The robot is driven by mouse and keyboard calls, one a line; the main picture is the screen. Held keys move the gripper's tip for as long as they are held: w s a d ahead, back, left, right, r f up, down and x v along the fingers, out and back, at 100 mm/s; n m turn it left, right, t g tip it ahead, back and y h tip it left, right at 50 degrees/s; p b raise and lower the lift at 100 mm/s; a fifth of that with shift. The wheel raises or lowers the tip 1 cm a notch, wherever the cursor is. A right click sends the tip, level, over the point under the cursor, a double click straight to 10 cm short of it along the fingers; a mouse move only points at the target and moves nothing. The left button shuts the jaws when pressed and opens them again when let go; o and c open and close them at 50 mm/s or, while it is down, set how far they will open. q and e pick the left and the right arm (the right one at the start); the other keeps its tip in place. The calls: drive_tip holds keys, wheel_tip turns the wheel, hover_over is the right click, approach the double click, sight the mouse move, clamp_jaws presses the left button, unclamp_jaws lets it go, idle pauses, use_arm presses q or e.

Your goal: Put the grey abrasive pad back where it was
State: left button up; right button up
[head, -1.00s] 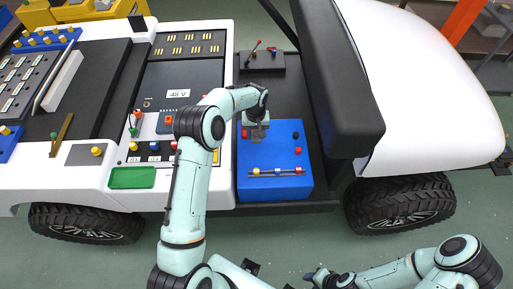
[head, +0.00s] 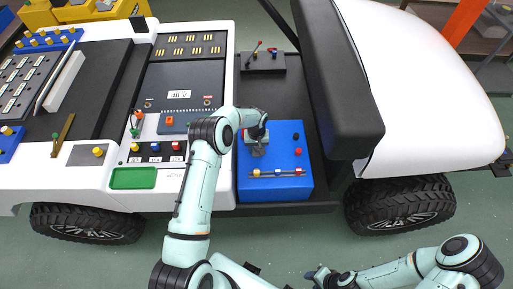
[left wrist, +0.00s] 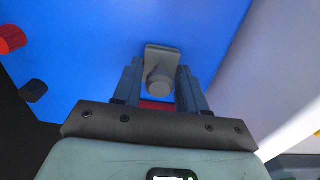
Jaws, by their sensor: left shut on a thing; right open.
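The grey abrasive pad (left wrist: 162,52) is between the fingers of my left gripper (left wrist: 157,82) in the left wrist view. It is a flat grey block with a round knob, seen against a blue surface. In the head view my left gripper (head: 258,142) is over the blue box (head: 279,157), towards its upper left, with the grey pad showing small at its tip. I cannot tell whether the pad touches the box. My right gripper (head: 318,277) is at the bottom of the head view, open and away from the cart.
The blue box carries a red knob (head: 298,152), a black knob (head: 296,136) and a rod with coloured blocks (head: 277,172). A green tray (head: 133,178) is to the left. The black seat back (head: 345,90) rises to the right. A black lever block (head: 262,63) stands behind.

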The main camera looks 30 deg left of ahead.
sight(256, 147)
use_arm(q)
drive_tip(key=shift+f, duration=0.15)
drive_tip(key=o, duration=1)
wheel_tip(256, 147, up, 12)
drive_tip(key=shift+r, duration=0.2)
